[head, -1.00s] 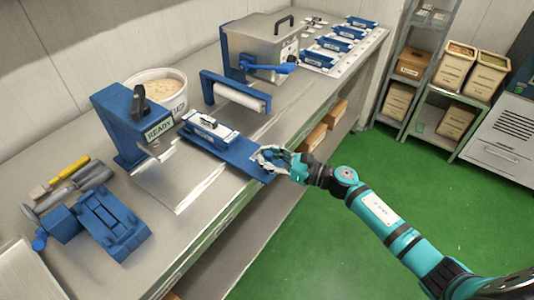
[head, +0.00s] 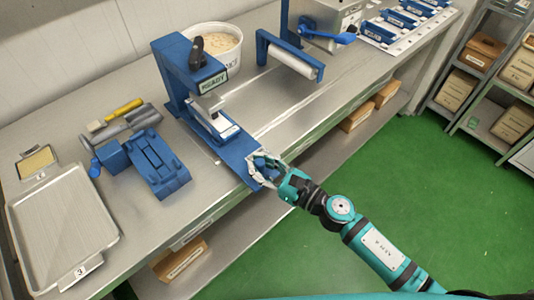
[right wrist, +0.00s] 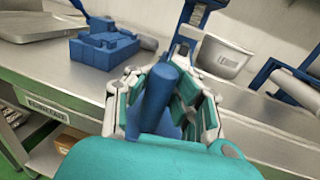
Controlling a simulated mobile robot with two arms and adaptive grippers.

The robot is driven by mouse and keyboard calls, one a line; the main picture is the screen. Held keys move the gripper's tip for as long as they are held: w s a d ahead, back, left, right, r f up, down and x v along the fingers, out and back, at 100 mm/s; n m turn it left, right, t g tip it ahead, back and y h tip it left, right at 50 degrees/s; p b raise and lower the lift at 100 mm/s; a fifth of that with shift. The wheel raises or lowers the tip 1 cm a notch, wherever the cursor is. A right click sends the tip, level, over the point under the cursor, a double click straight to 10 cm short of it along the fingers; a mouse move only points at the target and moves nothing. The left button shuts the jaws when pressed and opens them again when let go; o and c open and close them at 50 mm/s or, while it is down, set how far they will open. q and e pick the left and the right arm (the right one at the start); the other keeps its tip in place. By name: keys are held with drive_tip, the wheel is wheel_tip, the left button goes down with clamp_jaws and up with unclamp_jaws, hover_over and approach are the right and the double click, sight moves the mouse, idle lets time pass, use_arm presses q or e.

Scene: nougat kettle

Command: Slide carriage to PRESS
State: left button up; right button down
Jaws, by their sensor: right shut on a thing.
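The blue carriage (head: 238,152) is a flat plate on the bench, with a white-topped mould (head: 211,122) on it. Its far part, with the mould, lies beneath the head of a blue stand (head: 174,72) with a green READY sign (head: 214,81). My right gripper (head: 264,168) is at the carriage's near end, at the bench's front edge. In the right wrist view the gripper (right wrist: 165,108) is closed around an upright blue handle (right wrist: 158,95). My left gripper is not in view. No PRESS label is readable.
A blue clamp-like block (head: 155,165) and yellow-handled tool (head: 122,110) lie left of the stand. A metal tray (head: 62,225) is at far left. A tub (head: 215,45) stands behind the stand; a roller frame (head: 290,58) stands to the right.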

drive_tip(key=shift+s+a+f, duration=0.1)
drive_tip(key=shift+s+f, duration=0.15)
drive_tip(key=shift+f, duration=0.15)
drive_tip(key=c, duration=1.6)
unclamp_jaws()
drive_tip(key=shift+c, duration=0.2)
drive_tip(key=o, duration=0.4)
drive_tip(key=shift+s+d+r, duration=0.2)
drive_tip(key=shift+s, duration=0.05)
drive_tip(key=shift+o, duration=0.8)
drive_tip(key=shift+r, duration=0.1)
drive_tip(key=shift+w+a, duration=0.1)
drive_tip(key=shift+w, duration=0.05)
drive_tip(key=v, duration=1.2)
